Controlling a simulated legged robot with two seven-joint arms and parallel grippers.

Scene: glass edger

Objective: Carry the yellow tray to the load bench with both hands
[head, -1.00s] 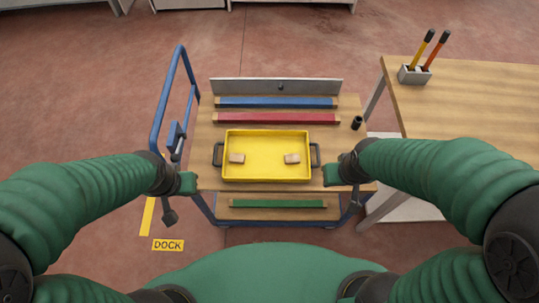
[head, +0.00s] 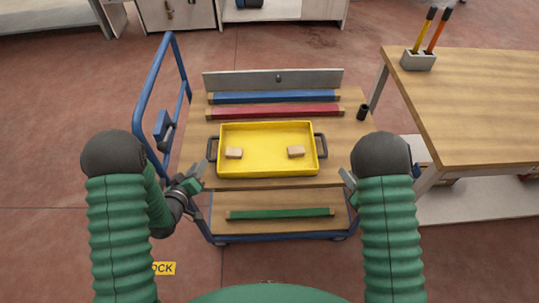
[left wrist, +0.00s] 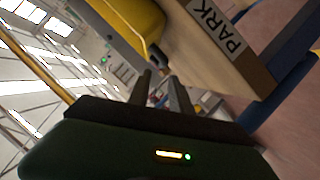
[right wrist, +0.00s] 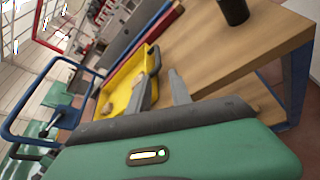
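The yellow tray (head: 268,168) lies flat on the top of a blue-framed cart, with a dark handle at each end and two small wooden blocks inside. My left gripper (head: 196,177) is just left of and nearer than the left handle (head: 212,148), apart from it. Its fingers stand apart and empty in the left wrist view (left wrist: 160,88). My right gripper (head: 346,178) is right of and nearer than the right handle (head: 321,146), partly hidden by my arm. Its fingers stand apart and empty in the right wrist view (right wrist: 162,92). A wooden-topped bench (head: 480,120) stands at the right.
Behind the tray lie a red bar (head: 275,112), a blue bar (head: 275,97) and a grey plate (head: 272,79). A black cup (head: 362,112) stands at the cart's right edge. A green bar (head: 280,214) lies on the lower shelf. The cart's blue handle (head: 152,95) rises at left.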

